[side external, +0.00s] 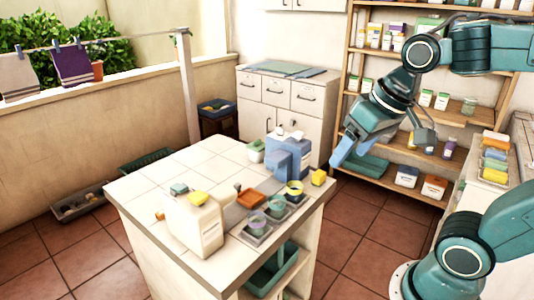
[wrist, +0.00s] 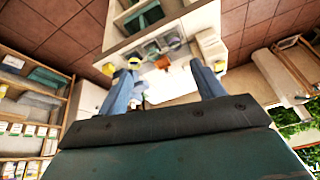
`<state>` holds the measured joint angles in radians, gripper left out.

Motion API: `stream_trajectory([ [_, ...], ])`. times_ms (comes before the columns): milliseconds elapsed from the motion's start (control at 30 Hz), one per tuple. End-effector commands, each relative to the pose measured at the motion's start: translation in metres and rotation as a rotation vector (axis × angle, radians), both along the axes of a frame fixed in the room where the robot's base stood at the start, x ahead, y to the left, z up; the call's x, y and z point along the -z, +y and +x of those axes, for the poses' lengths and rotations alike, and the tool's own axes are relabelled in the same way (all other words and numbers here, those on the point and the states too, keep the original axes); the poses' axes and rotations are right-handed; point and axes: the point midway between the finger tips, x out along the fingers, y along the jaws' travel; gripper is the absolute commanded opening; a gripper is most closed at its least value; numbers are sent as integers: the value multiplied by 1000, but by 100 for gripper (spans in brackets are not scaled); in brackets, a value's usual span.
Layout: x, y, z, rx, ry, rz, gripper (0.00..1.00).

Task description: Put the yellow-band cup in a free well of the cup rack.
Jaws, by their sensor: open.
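The yellow-band cup (side external: 294,190) stands upright at the far end of the cup rack (side external: 245,237) on the tiled table. I cannot tell whether it sits in a well or just behind it. In the wrist view a small yellow-topped thing, probably this cup (wrist: 134,63), shows near the left fingertip. My gripper (side external: 343,152) is open and empty, its blue fingers high above and to the right of the cup; it also shows in the wrist view (wrist: 163,85).
A blue box (side external: 290,155) stands behind the cups, and a yellow sponge (side external: 318,177) lies at the table's right corner. A large cream jug (side external: 195,224) stands at the front left. An orange block (side external: 250,197) lies beside the cups.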

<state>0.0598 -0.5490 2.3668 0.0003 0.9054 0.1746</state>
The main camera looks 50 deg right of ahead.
Motion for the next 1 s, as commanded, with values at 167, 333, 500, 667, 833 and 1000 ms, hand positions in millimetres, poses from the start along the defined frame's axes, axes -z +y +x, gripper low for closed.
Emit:
stream_trajectory([
  [167, 6, 9, -30, -136, -47, -47, 67],
  [333, 11, 13, -44, -203, -67, -74, 67],
  [500, 13, 14, -47, -220, -71, -80, 67],
  [667, 13, 14, -46, -219, -71, -80, 67],
  [833, 12, 14, -46, -217, -71, -79, 67],
  [1000, 12, 14, -46, -217, -71, -79, 67],
])
